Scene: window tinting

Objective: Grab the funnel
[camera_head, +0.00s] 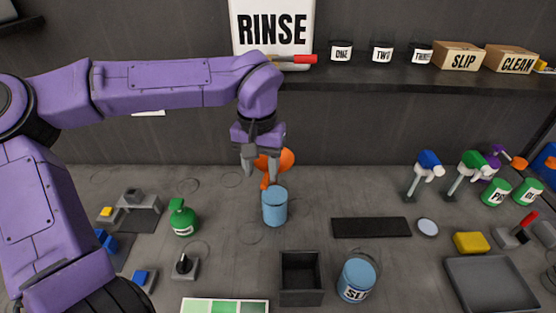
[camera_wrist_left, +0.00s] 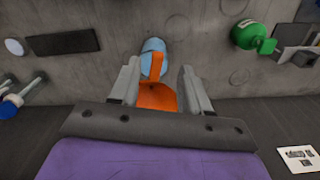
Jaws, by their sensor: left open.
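In the left wrist view the funnel (camera_wrist_left: 157,93) lies between the two fingers, with gaps on both sides. My left gripper (camera_head: 261,174) is open and points down at the funnel; its fingers also show in the left wrist view (camera_wrist_left: 160,85). I cannot tell whether the funnel touches the canister. My right gripper is not in view.
A green bottle (camera_head: 183,217) stands left of the canister. A black open box (camera_head: 301,288) and a blue labelled jar (camera_head: 357,279) stand in front. A dark flat mat (camera_head: 371,227) lies to the right. A shelf (camera_head: 400,77) runs along the back wall above.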

